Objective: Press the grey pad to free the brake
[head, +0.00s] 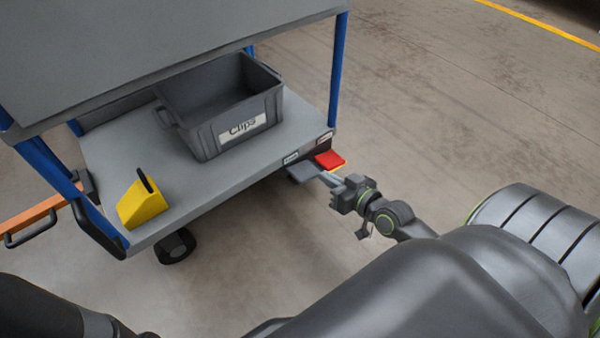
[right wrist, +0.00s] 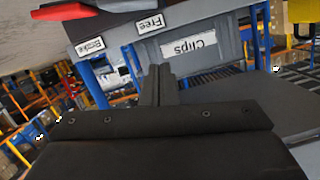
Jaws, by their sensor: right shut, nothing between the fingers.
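The grey pad (head: 303,174) sticks out low at the cart's near right corner, left of the red pad (head: 330,159). My right gripper (head: 325,177) is shut and empty, its tips close to the grey pad's right side. I cannot tell whether they touch. In the right wrist view the shut fingers (right wrist: 157,85) point towards the cart. The red pad (right wrist: 68,12) is at the top left there, by the "Brake" label (right wrist: 91,44). The "Free" label (right wrist: 150,24) is beside it. My left gripper is out of view.
The cart's shelf (head: 240,158) holds a grey "Clips" bin (head: 238,124) and a yellow wedge-shaped block (head: 142,203). A blue post (head: 338,70) rises at the cart's right corner. An orange bar (head: 32,215) is at the left. The floor to the right is clear.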

